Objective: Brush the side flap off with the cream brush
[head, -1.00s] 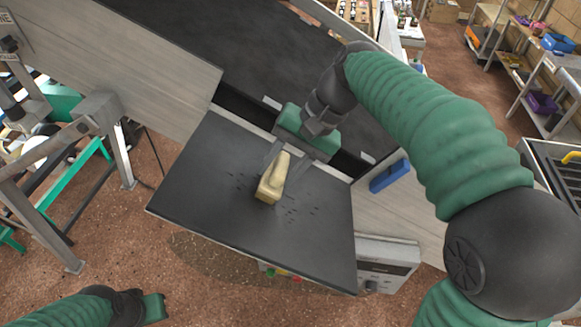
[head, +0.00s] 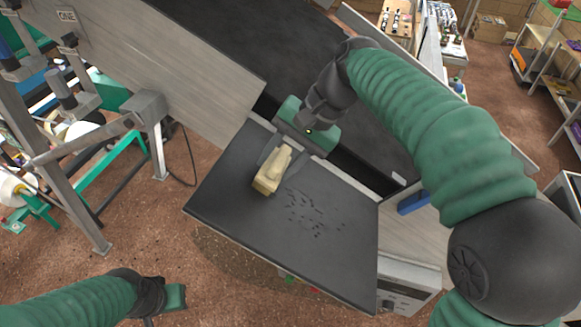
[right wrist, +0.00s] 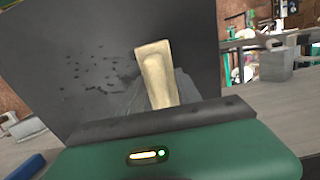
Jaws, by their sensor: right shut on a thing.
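The side flap (head: 240,225) is a flat dark panel beside a dark belt. Small dark paper plugs (head: 312,215) lie scattered near its middle; they also show in the right wrist view (right wrist: 92,72). My right gripper (head: 277,160) reaches in over the flap's far edge, shut on the cream brush (head: 267,180). The brush stands over the flap left of the plugs, and also shows in the right wrist view (right wrist: 156,68). I cannot tell whether it touches the surface. My left gripper (head: 172,298) is low at the left, away from the flap; its fingers are unclear.
The wide dark belt (head: 215,45) runs behind the flap with a grey side wall (head: 180,75). A blue block (head: 412,202) sits right of the flap. A grey metal frame (head: 90,140) stands at the left. A control box (head: 405,285) is below the flap's right corner.

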